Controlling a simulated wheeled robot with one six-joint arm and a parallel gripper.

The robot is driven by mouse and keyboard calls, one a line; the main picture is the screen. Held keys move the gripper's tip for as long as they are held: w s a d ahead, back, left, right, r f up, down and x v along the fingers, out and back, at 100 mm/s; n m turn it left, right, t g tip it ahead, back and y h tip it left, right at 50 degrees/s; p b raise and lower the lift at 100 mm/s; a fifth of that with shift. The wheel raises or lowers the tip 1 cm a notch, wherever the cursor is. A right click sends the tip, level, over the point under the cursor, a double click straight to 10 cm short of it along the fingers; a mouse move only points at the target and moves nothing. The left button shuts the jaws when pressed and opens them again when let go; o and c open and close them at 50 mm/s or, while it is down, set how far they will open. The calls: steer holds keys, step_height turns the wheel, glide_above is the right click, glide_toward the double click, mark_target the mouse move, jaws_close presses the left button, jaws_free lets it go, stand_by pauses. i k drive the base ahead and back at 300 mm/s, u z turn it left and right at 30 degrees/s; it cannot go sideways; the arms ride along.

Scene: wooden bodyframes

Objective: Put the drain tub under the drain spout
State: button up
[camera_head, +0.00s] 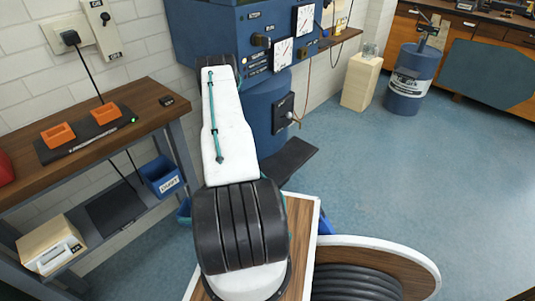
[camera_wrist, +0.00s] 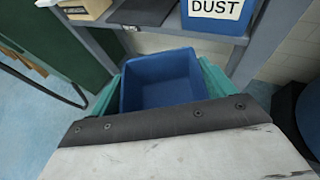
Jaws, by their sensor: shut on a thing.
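An unlabelled blue open-topped tub (camera_wrist: 165,68) sits between the two teal fingers of my gripper (camera_wrist: 162,85) in the wrist view. The fingers are shut on it from both sides, and its visible inside looks empty. In the head view my arm hides most of the gripper and tub; only a bit of teal and blue shows left of the arm. The blue machine (camera_head: 272,95) stands at the wall with dials and a dark side panel. A small fitting (camera_head: 296,121) sticks out beside that panel; I cannot tell if it is the drain spout.
A dark pedal-like plate (camera_head: 288,160) lies right of my arm. Open blue floor (camera_head: 400,170) spreads right, before a drum (camera_head: 410,80).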

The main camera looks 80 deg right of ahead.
mark_target(298, 149)
steer(key=u, duration=0.5)
steer(key=k, duration=0.95)
steer(key=z, duration=1.55)
steer(key=i, duration=0.7)
steer(key=z, duration=0.05)
